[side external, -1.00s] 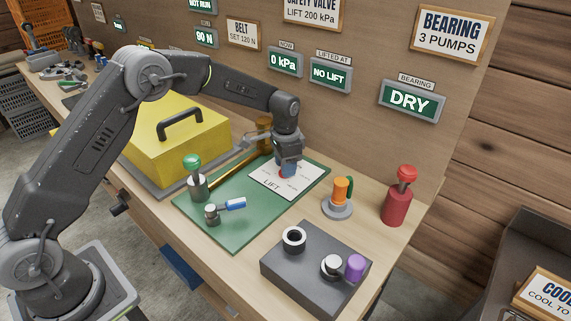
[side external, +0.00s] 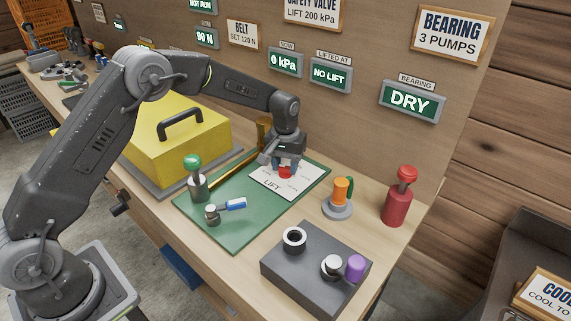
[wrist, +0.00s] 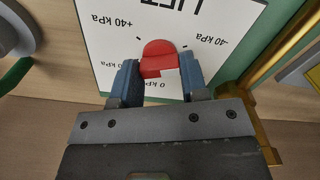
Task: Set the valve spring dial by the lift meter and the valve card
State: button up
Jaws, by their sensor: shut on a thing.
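The red dial knob (wrist: 158,52) stands on the white LIFT card (wrist: 100,30), which is printed with +40, 0 and -40 kPa marks. My gripper (wrist: 161,74) is shut on the knob, a blue finger on each side. In the side external view, my gripper (side external: 284,166) is low over the white card (side external: 270,184), and the red knob (side external: 285,173) shows partly beneath it. The lift meter (side external: 331,75) reads NO LIFT, and the NOW meter (side external: 285,62) reads 0 kPa. The valve card (side external: 313,13) says LIFT 200 kPa.
The green mat (side external: 240,228) holds a green-knobbed post (side external: 196,180) and a small blue-handled valve (side external: 233,204). To the right are an orange-topped oiler (side external: 341,192), a red pump (side external: 397,202) and a dark box (side external: 295,267). A yellow cover (side external: 170,150) stands left.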

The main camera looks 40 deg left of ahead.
aim_at(285, 166)
jog(key=shift+n, duration=0.9)
jog(key=o, duration=0.9)
jog(key=shift+r, duration=0.1)
notch_tip(285, 166, up, 14)
jog(key=shift+f, duration=0.15)
